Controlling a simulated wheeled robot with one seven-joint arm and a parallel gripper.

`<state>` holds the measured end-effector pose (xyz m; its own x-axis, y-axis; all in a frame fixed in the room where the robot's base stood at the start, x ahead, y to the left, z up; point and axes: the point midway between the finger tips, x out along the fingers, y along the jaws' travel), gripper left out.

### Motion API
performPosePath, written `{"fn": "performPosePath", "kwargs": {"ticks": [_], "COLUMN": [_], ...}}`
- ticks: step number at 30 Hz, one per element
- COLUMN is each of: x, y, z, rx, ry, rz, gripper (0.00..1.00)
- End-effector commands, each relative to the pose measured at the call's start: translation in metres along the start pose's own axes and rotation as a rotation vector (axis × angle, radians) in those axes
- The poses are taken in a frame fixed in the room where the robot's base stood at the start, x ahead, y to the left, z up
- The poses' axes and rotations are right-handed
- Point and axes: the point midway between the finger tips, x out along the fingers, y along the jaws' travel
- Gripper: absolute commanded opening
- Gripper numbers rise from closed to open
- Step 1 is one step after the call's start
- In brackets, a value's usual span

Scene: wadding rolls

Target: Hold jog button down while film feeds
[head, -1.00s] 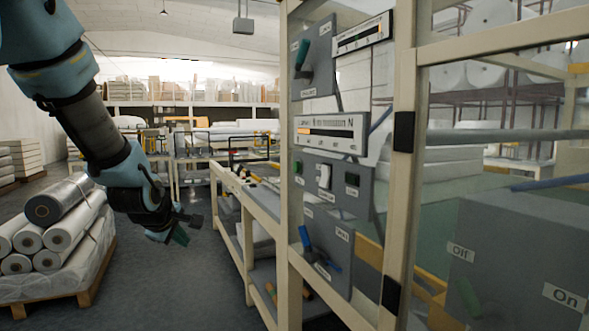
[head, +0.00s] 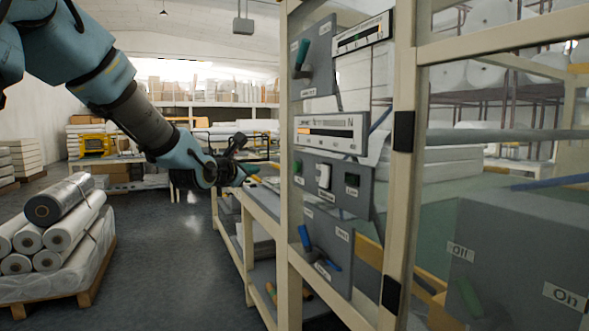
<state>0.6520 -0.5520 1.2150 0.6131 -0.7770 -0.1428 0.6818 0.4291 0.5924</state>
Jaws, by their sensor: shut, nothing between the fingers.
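A grey control plate (head: 340,200) on the cream frame carries a small green button (head: 298,167), a white switch (head: 324,175) and a dark green button (head: 352,181). Their labels are too small to read, so I cannot tell which is the jog button. My gripper (head: 250,170) is shut and empty, pointing right towards the plate. In the picture it is left of the green button, with a visible gap. No moving film can be made out.
A green lever (head: 302,55) is above, and a blue lever (head: 305,237) below. A gauge (head: 332,133) sits above the buttons. The cream post (head: 287,200) stands beside the plate. A pallet of rolls (head: 60,235) is at left; the floor (head: 170,260) between is clear.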

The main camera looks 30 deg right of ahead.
Motion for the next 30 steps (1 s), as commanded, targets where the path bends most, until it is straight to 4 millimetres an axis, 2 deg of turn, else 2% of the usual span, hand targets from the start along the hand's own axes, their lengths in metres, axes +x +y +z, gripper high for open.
{"fn": "performPosePath", "kwargs": {"ticks": [5,18,30], "x": [0.010,0.050,0.061], "y": [-0.009,-0.038,-0.044], "z": [0.004,0.035,0.044], "rx": [0.003,0.002,0.002], "ry": [-0.002,-0.001,0.001], "rz": [0.000,-0.001,-0.001], "gripper": [0.00,0.00,0.00]}}
